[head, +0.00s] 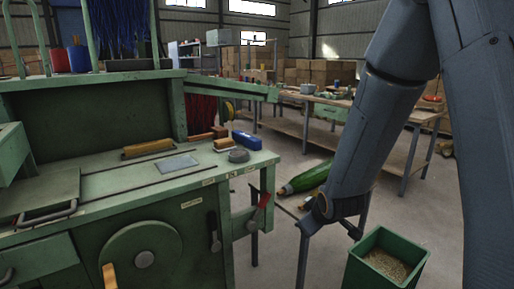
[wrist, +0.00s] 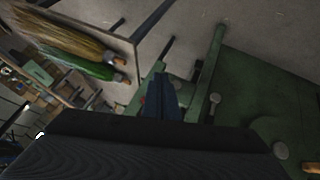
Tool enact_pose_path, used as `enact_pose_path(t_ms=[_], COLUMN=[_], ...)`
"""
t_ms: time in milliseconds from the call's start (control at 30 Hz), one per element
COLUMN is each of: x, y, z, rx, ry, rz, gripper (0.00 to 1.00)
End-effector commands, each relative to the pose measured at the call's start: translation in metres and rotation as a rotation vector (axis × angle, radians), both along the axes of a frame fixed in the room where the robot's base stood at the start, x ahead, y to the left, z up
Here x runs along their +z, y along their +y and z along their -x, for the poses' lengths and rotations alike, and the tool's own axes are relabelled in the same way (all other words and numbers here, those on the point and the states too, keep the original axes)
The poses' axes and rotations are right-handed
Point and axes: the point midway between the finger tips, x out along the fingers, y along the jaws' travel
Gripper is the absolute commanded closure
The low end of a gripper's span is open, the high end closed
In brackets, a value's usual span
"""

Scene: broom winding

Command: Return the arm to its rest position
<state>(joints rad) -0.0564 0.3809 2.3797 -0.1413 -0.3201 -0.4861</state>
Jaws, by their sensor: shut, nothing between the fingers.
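My arm comes down from the top right of the head view and ends beside the right end of the green winding machine (head: 135,220). In the wrist view my gripper (wrist: 160,88) is shut and empty, its dark fingers close together. It shows in front of the machine's green side (wrist: 255,95). In the head view the fingers cannot be clearly told apart from the wrist.
A green bundle (head: 308,178) lies just behind my forearm. In the wrist view it lies beside a straw-coloured bundle (wrist: 70,38). A green bin (head: 350,270) stands on the floor at the lower right. A workbench (head: 320,128) stands behind, with open floor between.

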Motion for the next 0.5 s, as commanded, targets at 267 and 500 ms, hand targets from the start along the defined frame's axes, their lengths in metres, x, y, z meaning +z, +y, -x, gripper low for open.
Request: enact_pose_path(t_ms=[267, 500], x=[0.051, 0.079], y=[-0.036, -0.04], z=[0.152, 0.242], rx=[-0.408, -0.634], ry=[0.431, 0.657], rz=[-0.119, -0.161], gripper=[1.0, 1.0])
